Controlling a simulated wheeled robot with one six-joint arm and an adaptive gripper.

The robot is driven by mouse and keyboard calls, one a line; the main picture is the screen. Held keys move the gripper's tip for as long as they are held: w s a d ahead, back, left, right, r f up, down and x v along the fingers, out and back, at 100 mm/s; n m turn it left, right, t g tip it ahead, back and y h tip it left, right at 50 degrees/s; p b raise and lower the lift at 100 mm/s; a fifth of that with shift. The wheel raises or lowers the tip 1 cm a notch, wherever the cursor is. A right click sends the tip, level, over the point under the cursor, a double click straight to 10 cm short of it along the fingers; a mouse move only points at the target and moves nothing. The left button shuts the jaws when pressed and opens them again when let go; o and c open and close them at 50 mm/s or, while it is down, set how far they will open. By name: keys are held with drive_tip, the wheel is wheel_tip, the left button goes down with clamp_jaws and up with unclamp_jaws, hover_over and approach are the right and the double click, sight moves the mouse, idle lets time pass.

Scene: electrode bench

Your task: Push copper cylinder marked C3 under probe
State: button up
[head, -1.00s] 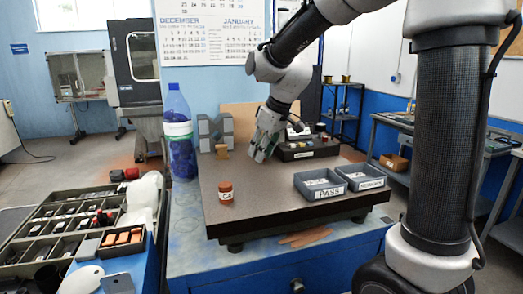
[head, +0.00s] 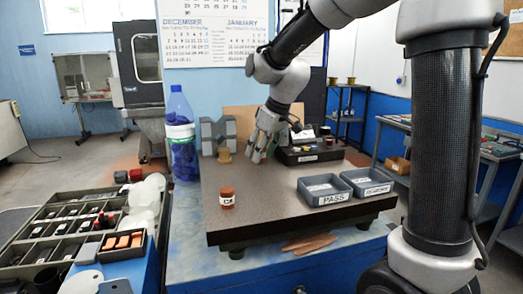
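A short copper cylinder (head: 227,198) with a white label stands upright near the front left of the dark plate; the label looks like C4. A second copper- or brass-coloured piece (head: 224,155) stands at the back left, in front of a grey block; no mark is readable on it. My gripper (head: 257,157) points down low over the back middle of the plate, to the right of that piece and apart from it. Its finger opening is too small to judge, and I see nothing clearly held. A dark instrument (head: 308,154) stands behind right of my gripper; its probe is not clear.
Two grey trays, one labelled PASS (head: 325,189) and another (head: 367,181) beside it, sit at the plate's right. A blue-capped bottle (head: 181,140) and the grey block (head: 218,133) stand at the back left. The plate's front middle is clear.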

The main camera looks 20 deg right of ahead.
drive_tip(key=v, duration=0.8)
idle(0.4)
